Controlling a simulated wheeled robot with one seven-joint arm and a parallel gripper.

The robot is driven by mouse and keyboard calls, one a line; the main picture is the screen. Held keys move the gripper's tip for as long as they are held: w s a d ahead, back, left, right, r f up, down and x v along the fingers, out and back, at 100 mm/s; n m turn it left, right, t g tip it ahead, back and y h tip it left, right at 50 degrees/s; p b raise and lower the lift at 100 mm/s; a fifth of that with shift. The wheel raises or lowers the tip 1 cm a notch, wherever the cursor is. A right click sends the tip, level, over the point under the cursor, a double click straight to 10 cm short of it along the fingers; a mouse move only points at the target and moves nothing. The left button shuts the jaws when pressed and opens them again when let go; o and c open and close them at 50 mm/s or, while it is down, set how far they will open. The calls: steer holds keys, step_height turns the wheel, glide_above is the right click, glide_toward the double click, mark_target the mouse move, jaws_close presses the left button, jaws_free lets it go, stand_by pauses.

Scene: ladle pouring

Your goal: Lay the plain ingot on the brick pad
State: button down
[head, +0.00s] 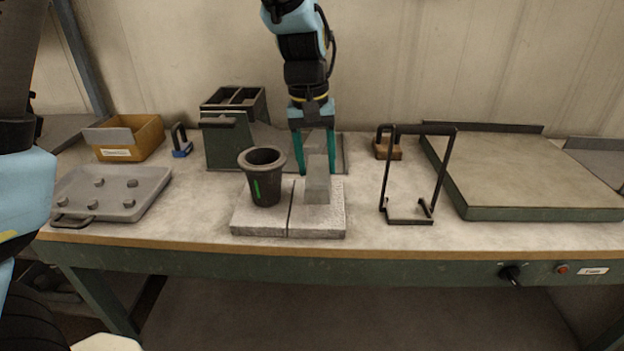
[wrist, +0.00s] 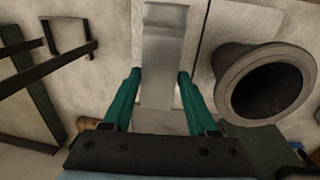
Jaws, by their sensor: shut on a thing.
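The plain grey ingot (head: 317,185) is at the right half of the pale brick pad (head: 333,222), its long side running away from the front edge. My gripper (head: 316,170), with teal fingers, is shut on the ingot from above. In the wrist view the ingot (wrist: 161,70) lies between the fingertips (wrist: 159,78). I cannot tell whether its underside touches the pad. A dark crucible (head: 264,183) with a green stripe stands upright on the pad's left half, beside the ingot; its open mouth also shows in the wrist view (wrist: 268,85).
A black wire stand (head: 440,180) is right of the pad, with a large flat plate (head: 530,170) beyond it. A grey studded tray (head: 120,205) and cardboard box (head: 150,137) are left. A dark green rack (head: 228,142) stands behind the crucible. Bench front is clear.

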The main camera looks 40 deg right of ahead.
mark_target(317, 179)
steer(key=shift+f, duration=2.05)
steer(key=shift+f, duration=0.15)
steer(key=shift+c, duration=2.3)
jaws_free()
steer(key=r, duration=0.8)
steer(key=a+r, duration=0.1)
steer(key=r, duration=0.3)
steer(key=shift+w+r+b, duration=0.15)
steer(key=shift+w+b, duration=0.25)
